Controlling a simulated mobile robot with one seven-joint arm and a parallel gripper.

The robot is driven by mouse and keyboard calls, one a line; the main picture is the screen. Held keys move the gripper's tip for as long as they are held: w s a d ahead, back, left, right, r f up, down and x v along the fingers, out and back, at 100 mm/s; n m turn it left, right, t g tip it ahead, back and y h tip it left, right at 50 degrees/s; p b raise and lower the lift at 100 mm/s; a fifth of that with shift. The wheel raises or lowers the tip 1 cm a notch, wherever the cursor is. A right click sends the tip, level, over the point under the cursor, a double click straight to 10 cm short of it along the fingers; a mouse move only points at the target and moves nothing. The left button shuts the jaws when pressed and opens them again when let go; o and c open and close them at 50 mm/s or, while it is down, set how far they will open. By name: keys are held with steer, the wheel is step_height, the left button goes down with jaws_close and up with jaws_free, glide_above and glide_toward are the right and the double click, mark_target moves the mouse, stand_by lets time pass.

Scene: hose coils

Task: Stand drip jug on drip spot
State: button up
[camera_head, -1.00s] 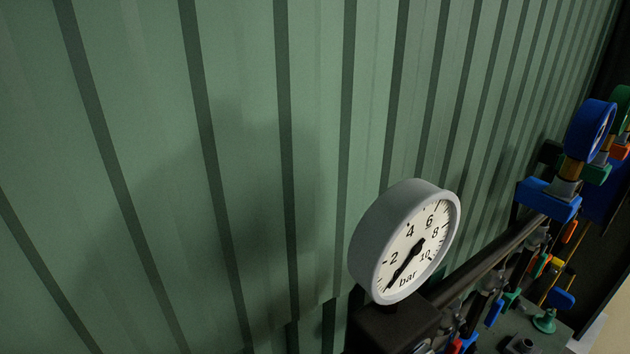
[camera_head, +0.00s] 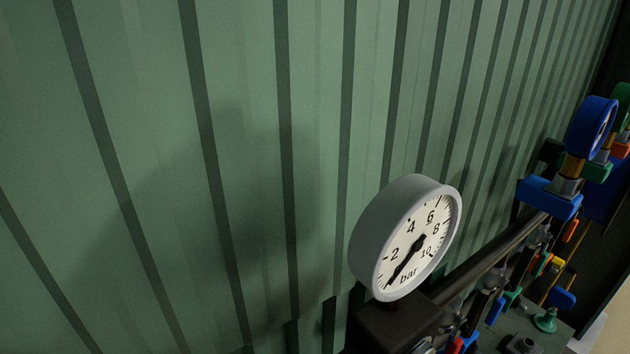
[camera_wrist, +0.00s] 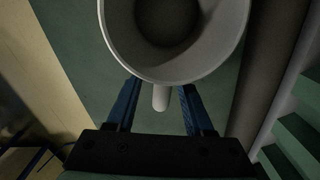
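The pale grey jug (camera_wrist: 115,45), which I take to be the drip jug, shows in the wrist view at the top, seen from above into its dark inside. Its short handle (camera_wrist: 160,97) points toward my gripper (camera_wrist: 160,92). The two blue fingers stand apart on either side of the handle, with a visible gap on each side. The fingertips lie close to the jug's rim, partly hidden by it. I cannot make out the drip spot in either view. The head view shows neither the jug nor my gripper.
A pressure gauge (camera_head: 408,240) stands before a green ribbed wall (camera_head: 240,120) in the head view. A dark pipe (camera_head: 485,262), a blue gauge (camera_head: 590,125) and coloured fittings crowd the right. In the wrist view, a dark post (camera_wrist: 262,70) stands right of the jug.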

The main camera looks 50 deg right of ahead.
steer(key=shift+r, duration=0.15)
stand_by(0.5)
steer(key=shift+r+p, duration=3.8)
steer(key=shift+p, duration=0.25)
steer(key=shift+w, duration=0.1)
steer(key=shift+w+r, duration=0.1)
steer(key=shift+r, duration=0.05)
